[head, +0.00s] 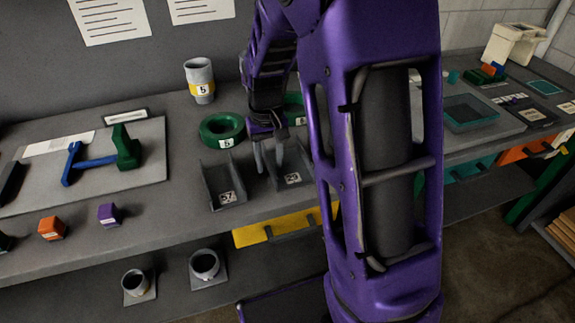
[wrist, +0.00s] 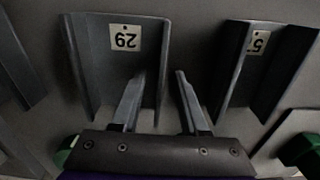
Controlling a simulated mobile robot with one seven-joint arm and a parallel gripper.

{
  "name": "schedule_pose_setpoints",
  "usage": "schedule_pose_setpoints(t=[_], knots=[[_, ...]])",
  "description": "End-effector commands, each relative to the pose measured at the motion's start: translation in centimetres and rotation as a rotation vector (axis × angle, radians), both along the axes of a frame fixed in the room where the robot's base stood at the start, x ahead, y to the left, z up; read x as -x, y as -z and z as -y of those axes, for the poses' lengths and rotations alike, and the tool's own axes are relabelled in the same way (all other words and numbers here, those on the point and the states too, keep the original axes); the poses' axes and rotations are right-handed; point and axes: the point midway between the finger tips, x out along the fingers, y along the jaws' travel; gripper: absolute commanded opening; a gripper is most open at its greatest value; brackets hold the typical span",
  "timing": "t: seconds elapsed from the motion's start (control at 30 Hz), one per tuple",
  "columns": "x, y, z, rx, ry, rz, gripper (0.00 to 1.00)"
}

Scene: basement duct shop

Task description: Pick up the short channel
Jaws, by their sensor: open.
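Two grey open channels lie side by side at the bench's front edge. In the head view, the left channel (head: 226,197) bears a label that looks like 57. The right channel (head: 297,179) has a numbered label, partly unclear. I cannot tell for sure which is the short one. My gripper (head: 269,162) is open and empty, pointing down at the right channel's left wall. In the wrist view my fingers (wrist: 158,80) appear on either side of a wall of the channel labelled 29 (wrist: 95,75); contact is unclear. The other channel (wrist: 243,75) is to the right.
Behind the channels are a green ring (head: 222,130), another green ring partly hidden by my arm, and a grey cylinder (head: 199,80). Orange (head: 51,228) and purple (head: 109,214) blocks stand left. A yellow drawer (head: 270,229) is below the edge.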

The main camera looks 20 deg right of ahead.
Motion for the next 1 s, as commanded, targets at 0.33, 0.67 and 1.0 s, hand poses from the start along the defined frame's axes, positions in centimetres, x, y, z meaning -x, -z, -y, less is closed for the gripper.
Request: schedule_pose_setpoints(t=[0.33,0.67,1.0], knots=[[-0.01,-0.01,0.0,0.0,0.0,0.0,0.19],[-0.01,-0.03,0.0,0.0,0.0,0.001,0.0],[-0.01,-0.04,0.01,0.0,0.0,0.001,0.0]])
